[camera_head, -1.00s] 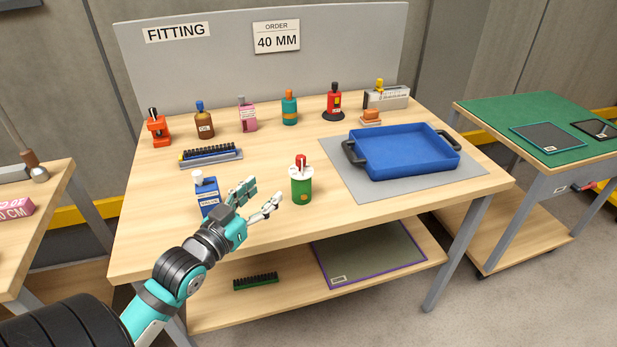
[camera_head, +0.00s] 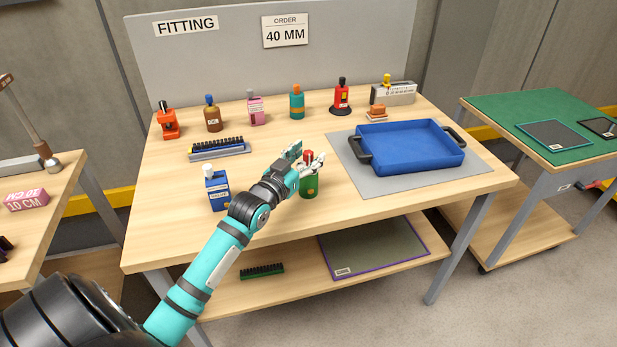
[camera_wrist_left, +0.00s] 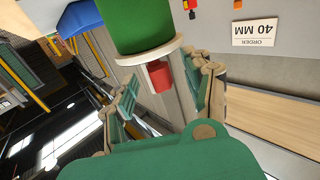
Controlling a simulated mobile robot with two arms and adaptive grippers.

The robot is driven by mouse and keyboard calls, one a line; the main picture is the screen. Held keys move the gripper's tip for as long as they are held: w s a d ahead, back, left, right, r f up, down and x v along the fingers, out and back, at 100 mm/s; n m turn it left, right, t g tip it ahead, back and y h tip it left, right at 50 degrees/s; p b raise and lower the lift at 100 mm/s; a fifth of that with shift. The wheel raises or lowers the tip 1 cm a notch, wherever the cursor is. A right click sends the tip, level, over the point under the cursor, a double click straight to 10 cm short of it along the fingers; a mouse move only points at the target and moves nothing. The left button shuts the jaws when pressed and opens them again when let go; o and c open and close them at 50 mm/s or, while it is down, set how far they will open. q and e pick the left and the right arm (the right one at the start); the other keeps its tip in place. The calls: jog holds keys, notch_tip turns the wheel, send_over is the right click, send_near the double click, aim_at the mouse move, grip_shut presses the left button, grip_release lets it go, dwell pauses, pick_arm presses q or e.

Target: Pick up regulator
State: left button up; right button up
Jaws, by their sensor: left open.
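The regulator appears to be the green cylinder (camera_head: 310,186) with a pale disc and a red knob on top, upright near the table's front edge. My left gripper (camera_head: 308,156) is open at its top, partly covering it. In the left wrist view the green body (camera_wrist_left: 137,25) appears inverted, with its pale flange and red knob (camera_wrist_left: 158,77). The knob lies between the spread fingers of my left gripper (camera_wrist_left: 166,76). I cannot tell whether either finger touches it. My right gripper is not in view.
A blue tray (camera_head: 410,170) lies on a grey mat (camera_head: 362,187) to the right. A black-topped rack (camera_head: 218,149) and several bottles stand behind.

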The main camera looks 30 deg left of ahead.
pick_arm(q)
jog(key=shift+w, duration=0.45)
grip_shut()
dwell(0.5)
